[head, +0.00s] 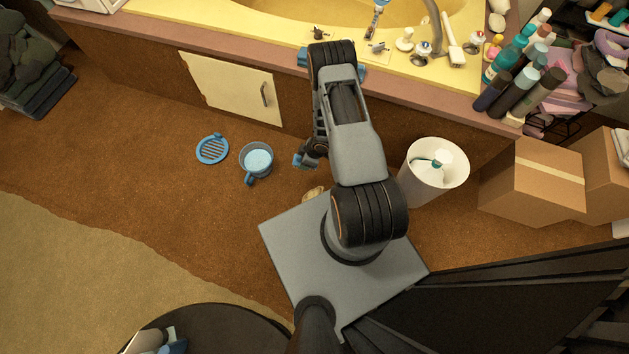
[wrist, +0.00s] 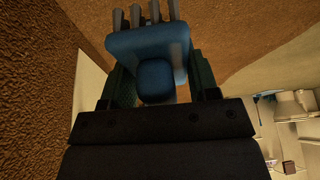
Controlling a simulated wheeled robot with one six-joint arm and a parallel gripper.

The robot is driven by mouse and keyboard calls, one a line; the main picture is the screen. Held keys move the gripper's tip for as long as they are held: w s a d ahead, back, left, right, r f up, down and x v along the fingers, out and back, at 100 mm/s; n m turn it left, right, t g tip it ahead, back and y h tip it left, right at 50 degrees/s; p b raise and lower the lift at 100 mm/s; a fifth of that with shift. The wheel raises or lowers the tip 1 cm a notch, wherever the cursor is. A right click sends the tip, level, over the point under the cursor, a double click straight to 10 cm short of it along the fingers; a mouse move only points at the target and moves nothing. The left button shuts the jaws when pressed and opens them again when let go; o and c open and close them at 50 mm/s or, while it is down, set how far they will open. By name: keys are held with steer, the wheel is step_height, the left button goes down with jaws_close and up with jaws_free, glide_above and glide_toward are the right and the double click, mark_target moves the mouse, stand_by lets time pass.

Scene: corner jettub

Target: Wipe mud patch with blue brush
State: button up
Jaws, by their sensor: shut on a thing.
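The blue brush (wrist: 150,50) fills the upper middle of the wrist view, with several grey bristle tufts at its top edge. My gripper (wrist: 160,85) is shut on its blue handle, a dark finger on each side. In the head view my gripper (head: 303,158) is low beside my arm, near the brown floor, mostly hidden by the arm. I cannot make out a mud patch for certain. A small tan thing (head: 313,193) lies on the floor by my base, partly hidden; I cannot tell what it is.
A blue cup of water (head: 257,160) and a round blue grate (head: 212,149) are on the floor to the left. A white bin (head: 433,170) and cardboard boxes (head: 540,185) stand to the right. The tub (head: 390,20) with its cabinet door (head: 232,88) is behind.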

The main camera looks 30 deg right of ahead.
steer(key=shift+s+d+f+n+g+y+b, duration=0.15)
steer(key=shift+s+d+f+n+b, duration=0.3)
steer(key=shift+f+b, duration=2.05)
steer(key=shift+s+d+f+n+g+y+b, duration=0.15)
steer(key=shift+d+f+n+b, duration=0.8)
steer(key=shift+f, duration=2.65)
steer(key=shift+s+d+f+n+g+y+b, duration=0.1)
steer(key=shift+s+d+f+n+g+b, duration=0.15)
steer(key=shift+f+b, duration=2.4)
steer(key=shift+f+p, duration=0.4)
steer(key=shift+p, duration=0.1)
steer(key=shift+f, duration=1)
